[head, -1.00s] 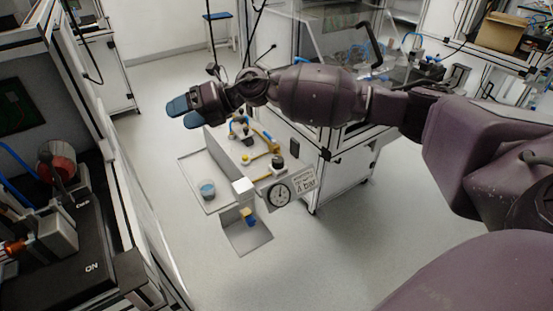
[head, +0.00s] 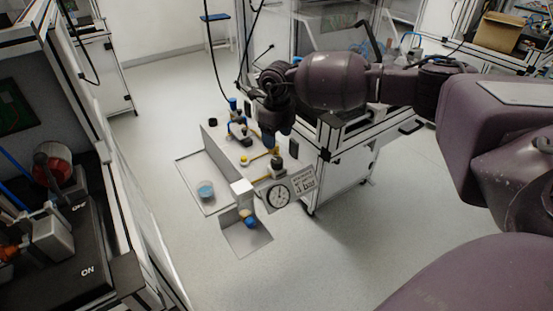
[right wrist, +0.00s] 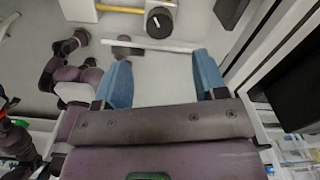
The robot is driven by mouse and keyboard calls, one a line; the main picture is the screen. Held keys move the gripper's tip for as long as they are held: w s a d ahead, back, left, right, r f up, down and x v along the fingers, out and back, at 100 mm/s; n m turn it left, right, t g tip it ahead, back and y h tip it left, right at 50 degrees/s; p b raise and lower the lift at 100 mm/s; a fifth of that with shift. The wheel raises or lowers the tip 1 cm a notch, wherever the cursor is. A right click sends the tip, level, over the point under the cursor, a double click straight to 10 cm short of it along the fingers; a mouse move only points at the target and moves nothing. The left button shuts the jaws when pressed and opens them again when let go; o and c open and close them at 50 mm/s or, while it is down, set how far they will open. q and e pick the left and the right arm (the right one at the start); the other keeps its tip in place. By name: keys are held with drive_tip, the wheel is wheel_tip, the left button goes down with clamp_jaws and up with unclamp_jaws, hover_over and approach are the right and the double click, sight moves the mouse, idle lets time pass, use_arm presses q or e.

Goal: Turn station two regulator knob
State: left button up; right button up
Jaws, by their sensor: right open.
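The station two panel carries a round white gauge (head: 279,196) with a sign (head: 303,182) beside it. A small dark knob (head: 278,164) sits just above the gauge at the end of a yellow pipe. In the right wrist view a black round knob (right wrist: 158,22) with a white mark shows beyond the fingertips, by a yellow pipe. My right gripper (head: 276,136) points down above and behind the knob, apart from it. Its blue fingers (right wrist: 165,72) are spread with nothing between them. My left gripper is not in view.
Yellow and blue valve fittings (head: 238,128) stand left of the gripper. A cup of blue liquid (head: 205,190) and a lower tray (head: 262,240) lie at the front. A framed cabinet (head: 345,165) stands close on the right. Open floor lies in front.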

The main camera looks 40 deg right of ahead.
sight(277, 160)
wheel_tip(277, 160, down, 9)
drive_tip(key=shift+r+b, duration=0.1)
drive_tip(key=shift+b, duration=0.65)
drive_tip(key=c, duration=0.9)
drive_tip(key=shift+n, duration=0.5)
drive_tip(key=n, duration=0.3)
drive_tip(key=shift+n, duration=0.4)
drive_tip(key=n, duration=0.3)
drive_tip(key=shift+n, duration=0.9)
drive_tip(key=shift+n+b, duration=0.3)
